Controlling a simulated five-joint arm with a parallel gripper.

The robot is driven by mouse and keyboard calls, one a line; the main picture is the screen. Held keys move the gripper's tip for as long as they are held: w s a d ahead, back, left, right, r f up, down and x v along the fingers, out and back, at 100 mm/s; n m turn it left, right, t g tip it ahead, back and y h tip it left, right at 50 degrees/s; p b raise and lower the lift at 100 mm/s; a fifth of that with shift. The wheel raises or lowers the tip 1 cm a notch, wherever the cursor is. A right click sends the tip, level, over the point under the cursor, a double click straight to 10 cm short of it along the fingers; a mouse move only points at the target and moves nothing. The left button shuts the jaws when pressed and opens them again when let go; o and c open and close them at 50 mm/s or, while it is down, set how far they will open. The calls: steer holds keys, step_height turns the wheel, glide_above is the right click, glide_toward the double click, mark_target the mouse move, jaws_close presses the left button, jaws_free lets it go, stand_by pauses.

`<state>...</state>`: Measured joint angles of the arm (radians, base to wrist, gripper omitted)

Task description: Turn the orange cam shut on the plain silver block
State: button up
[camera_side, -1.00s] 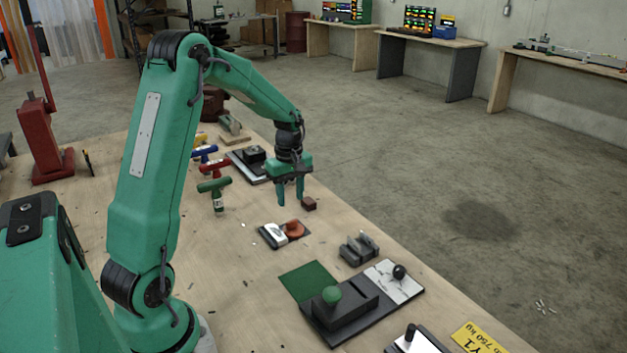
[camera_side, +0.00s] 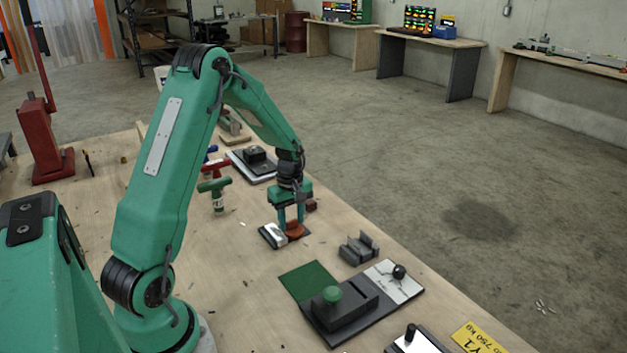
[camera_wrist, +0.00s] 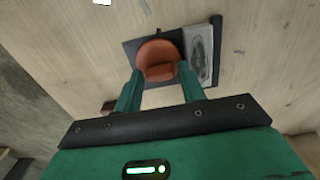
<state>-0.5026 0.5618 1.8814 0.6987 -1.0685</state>
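The orange cam (camera_side: 295,231) sits on a dark base plate beside a pale silver block (camera_side: 271,237) on the workbench. In the wrist view the cam (camera_wrist: 158,52) is a rounded orange piece with a hollow in its near side, and the silver block (camera_wrist: 199,55) lies to its right. My gripper (camera_side: 291,222) is low over the cam, pointing down. In the wrist view its two green fingers (camera_wrist: 159,70) are apart, at either side of the cam's near part. I cannot tell whether they touch it.
A small brown block (camera_side: 311,204) lies just behind my gripper. Green and red T-handled tools (camera_side: 215,185) stand to the left.

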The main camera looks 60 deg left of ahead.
steer(key=c, duration=0.7)
